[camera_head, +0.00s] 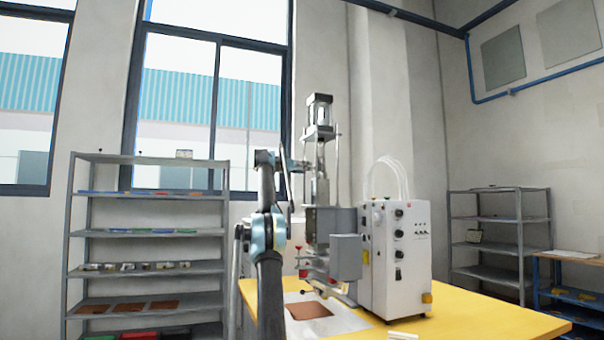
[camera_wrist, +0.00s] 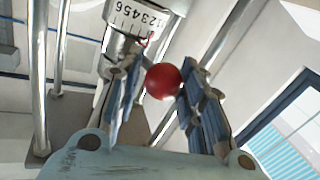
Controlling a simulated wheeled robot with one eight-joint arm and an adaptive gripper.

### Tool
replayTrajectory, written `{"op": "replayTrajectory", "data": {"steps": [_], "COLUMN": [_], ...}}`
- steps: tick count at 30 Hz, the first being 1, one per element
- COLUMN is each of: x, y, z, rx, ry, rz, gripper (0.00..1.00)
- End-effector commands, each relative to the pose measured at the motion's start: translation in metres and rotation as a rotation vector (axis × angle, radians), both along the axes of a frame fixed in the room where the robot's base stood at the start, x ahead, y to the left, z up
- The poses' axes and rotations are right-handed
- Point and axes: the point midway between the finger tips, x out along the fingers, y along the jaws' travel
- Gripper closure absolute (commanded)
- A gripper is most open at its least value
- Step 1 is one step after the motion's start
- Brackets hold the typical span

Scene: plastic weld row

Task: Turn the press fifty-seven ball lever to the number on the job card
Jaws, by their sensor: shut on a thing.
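The ball lever's red ball (camera_wrist: 164,81) sits between the two fingers of my gripper (camera_wrist: 163,88) in the wrist view, and the gripper is shut on it. Above it is a silver dial collar (camera_wrist: 140,18) with a number scale running from 1 to 6 and a small red mark near its lower edge. In the head view the press (camera_head: 319,120) stands on the yellow table, and my gripper (camera_head: 298,165) reaches its upper column from the left. The ball is too small to make out there. I see no readable job card.
A white control box (camera_head: 398,255) with knobs stands right of the press on the yellow table (camera_head: 480,318). A brown sheet (camera_head: 310,310) lies at the press's foot. A grey shelf (camera_head: 150,234) stands left; another shelf (camera_head: 500,219) is at the right wall.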

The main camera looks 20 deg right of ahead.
Motion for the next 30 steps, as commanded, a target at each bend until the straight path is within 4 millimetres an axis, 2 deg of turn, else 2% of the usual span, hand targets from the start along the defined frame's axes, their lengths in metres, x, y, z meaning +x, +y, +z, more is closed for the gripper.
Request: {"op": "replayTrajectory", "data": {"steps": [2,3,5,19,30], "x": [0.000,0.000,0.000,-0.002,-0.011], "y": [-0.001,-0.001,-0.001,0.002,0.030], "z": [0.000,0.000,0.000,0.000,-0.002], "rx": [0.000,0.000,0.001,0.001,0.001], "ry": [-0.001,-0.001,-0.001,-0.001,-0.001], "rz": [0.002,0.002,0.002,0.000,0.001], "gripper": [1.00,0.60,0.49,0.49,0.49]}}
